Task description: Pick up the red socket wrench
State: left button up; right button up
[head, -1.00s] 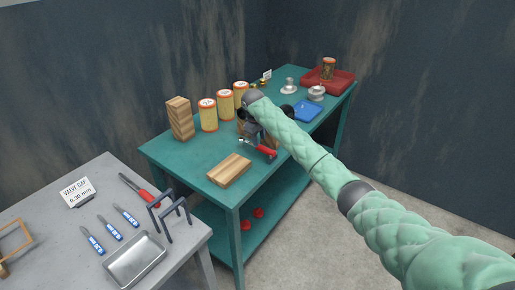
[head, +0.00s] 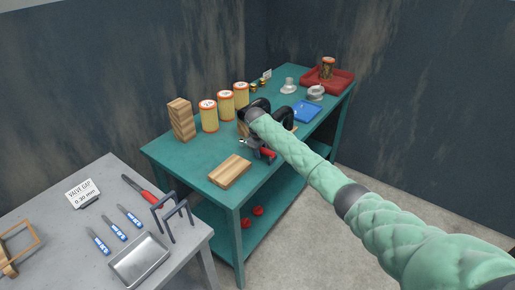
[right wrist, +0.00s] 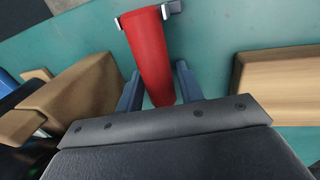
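The red socket wrench lies on the teal bench; in the head view its red handle (head: 268,154) shows just under my right gripper (head: 258,147), which partly hides it. In the right wrist view the red handle (right wrist: 150,50) runs down from the top edge between the two blue-grey fingers of my right gripper (right wrist: 159,80). The fingers are apart, one on each side of the handle, with some gap visible at the left. I cannot tell whether either finger touches it. My left gripper is not in view.
A wooden block (head: 230,170) lies on the bench close to the wrench, and a taller one (head: 181,120) stands behind. Several yellow filter cylinders (head: 209,116) line the back. The grey table (head: 155,270) at the left holds a metal tray and blue-handled tools.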

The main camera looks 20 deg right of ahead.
grip_shut()
